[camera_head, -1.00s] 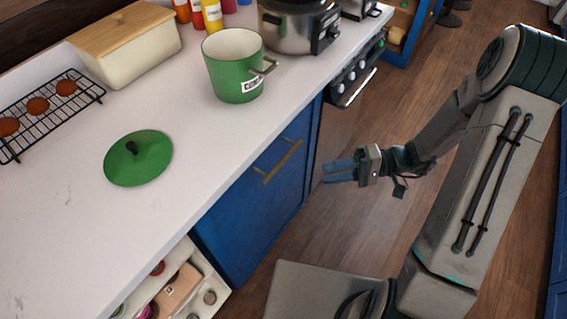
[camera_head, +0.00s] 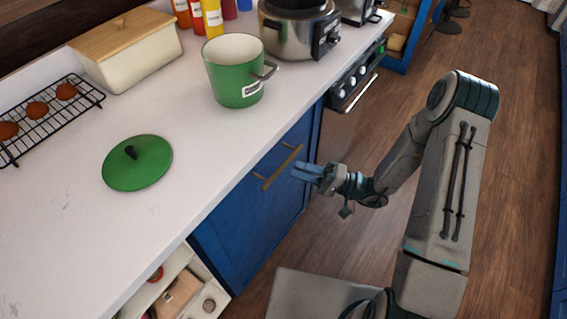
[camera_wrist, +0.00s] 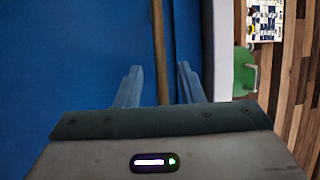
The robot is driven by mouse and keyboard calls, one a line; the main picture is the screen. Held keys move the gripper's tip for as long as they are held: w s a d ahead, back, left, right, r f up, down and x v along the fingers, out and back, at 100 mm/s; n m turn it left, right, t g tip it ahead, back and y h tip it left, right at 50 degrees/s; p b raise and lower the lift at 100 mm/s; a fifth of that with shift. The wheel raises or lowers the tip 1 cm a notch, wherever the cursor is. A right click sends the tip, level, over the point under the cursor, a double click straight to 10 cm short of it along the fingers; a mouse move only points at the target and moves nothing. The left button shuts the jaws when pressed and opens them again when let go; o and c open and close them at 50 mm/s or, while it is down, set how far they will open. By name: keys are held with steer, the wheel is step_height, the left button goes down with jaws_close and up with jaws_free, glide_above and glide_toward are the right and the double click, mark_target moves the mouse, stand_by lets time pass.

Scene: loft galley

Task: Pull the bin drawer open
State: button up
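The blue drawer front (camera_head: 250,215) is below the white counter and looks shut. Its brass bar handle (camera_head: 279,166) runs along the upper part of the front. My gripper (camera_head: 296,170) is just to the right of the handle, fingers pointing at the blue front. In the wrist view my gripper (camera_wrist: 160,85) is open, with a finger on each side of the handle bar (camera_wrist: 158,45) in the picture. I cannot tell whether the bar is within the fingers' reach or still beyond the tips. No contact is visible.
A green pot (camera_head: 236,75), a green lid (camera_head: 138,163) and a cooker (camera_head: 300,28) stand on the counter (camera_head: 190,145). Open shelves (camera_head: 180,285) are left of the drawer. An oven front (camera_head: 352,92) is to its right.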

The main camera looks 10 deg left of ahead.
mark_target(283, 164)
steer(key=a, duration=0.3)
steer(key=a+r, duration=0.1)
steer(key=a, duration=0.1)
steer(key=shift+a+p, duration=0.2)
steer(key=shift+p, duration=0.15)
jaws_close()
